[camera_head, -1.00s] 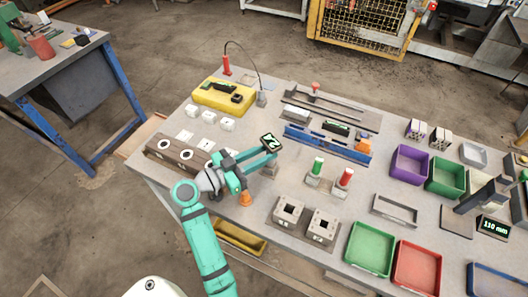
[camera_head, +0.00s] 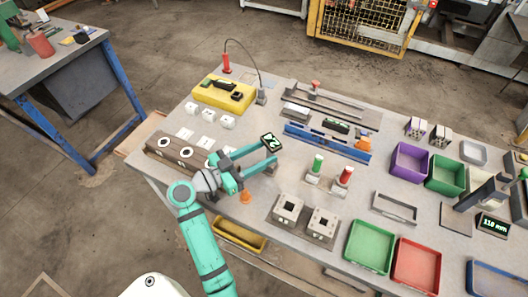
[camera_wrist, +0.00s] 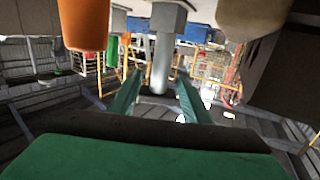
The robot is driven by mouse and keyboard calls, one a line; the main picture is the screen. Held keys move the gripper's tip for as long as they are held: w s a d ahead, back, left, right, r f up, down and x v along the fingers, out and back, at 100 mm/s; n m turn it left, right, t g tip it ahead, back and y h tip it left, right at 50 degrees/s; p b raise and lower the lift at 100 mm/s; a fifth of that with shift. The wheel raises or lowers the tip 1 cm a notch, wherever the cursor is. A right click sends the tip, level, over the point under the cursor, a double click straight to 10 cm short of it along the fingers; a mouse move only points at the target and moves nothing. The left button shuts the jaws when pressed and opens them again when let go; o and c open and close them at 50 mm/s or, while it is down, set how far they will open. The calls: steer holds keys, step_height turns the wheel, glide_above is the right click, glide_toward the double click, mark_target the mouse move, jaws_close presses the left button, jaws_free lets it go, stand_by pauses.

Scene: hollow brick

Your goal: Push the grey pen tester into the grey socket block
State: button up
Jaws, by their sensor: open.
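My gripper (camera_head: 274,155) is open, its fingers pointing right over the table's near middle. In the wrist view the open fingers (camera_wrist: 155,88) lie either side of a grey upright cylinder (camera_wrist: 162,65), seemingly the pen tester. A wider grey block (camera_wrist: 168,17), seemingly the socket block, adjoins the cylinder on the table side, since this view is upside down. I cannot tell how deep the cylinder sits or whether a finger touches it. In the head view a dark display (camera_head: 271,142) with green characters shows at the fingertips. The gripper largely hides the grey parts there.
An orange cone (camera_head: 246,197) stands close in front of my gripper. A green post (camera_head: 318,163) and a red post (camera_head: 346,176) stand to the right. A brown block with white rings (camera_head: 160,146) lies left; square-holed blocks (camera_head: 288,208) lie nearer right.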

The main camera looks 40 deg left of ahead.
steer(key=v, duration=0.9)
steer(key=shift+s, duration=0.3)
steer(key=shift+a, duration=0.1)
